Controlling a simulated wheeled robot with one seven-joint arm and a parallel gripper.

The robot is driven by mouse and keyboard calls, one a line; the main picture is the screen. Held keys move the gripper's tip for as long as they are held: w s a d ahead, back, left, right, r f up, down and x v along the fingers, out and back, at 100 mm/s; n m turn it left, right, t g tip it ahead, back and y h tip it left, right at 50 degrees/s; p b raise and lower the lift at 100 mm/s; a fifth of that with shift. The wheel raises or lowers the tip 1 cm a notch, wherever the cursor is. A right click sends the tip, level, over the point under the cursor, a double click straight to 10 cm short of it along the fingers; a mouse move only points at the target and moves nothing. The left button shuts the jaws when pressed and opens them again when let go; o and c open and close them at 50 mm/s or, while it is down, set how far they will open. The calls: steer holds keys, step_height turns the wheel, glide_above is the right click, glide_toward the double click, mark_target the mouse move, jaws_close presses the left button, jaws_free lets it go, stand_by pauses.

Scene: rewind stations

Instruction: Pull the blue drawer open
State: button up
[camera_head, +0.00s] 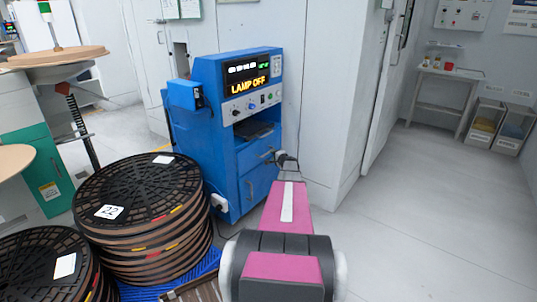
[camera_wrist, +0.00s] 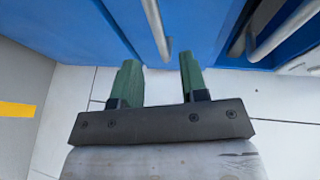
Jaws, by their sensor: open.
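The blue drawer (camera_head: 252,157) is in the blue cabinet, under a recessed shelf, with a light bar handle; it looks shut. A door with its own handle (camera_head: 249,190) is below it. My gripper (camera_wrist: 158,75) is open and empty, its two green fingers pointing at the blue front. In the wrist view, one metal bar handle (camera_wrist: 157,30) lies ahead of the gap between the fingers, apart from them. A second bar handle (camera_wrist: 285,30) is to the right. I cannot tell which one is the drawer's. In the head view, my gripper is small and partly hidden at the cabinet's right edge.
Open floor (camera_head: 430,220) lies further right.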

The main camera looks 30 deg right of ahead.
steer(key=w, duration=0.4)
steer(key=w+f, duration=0.1)
steer(key=w, duration=0.1)
steer(key=shift+w+f, duration=0.1)
steer(key=shift+w, duration=0.3)
jaws_close()
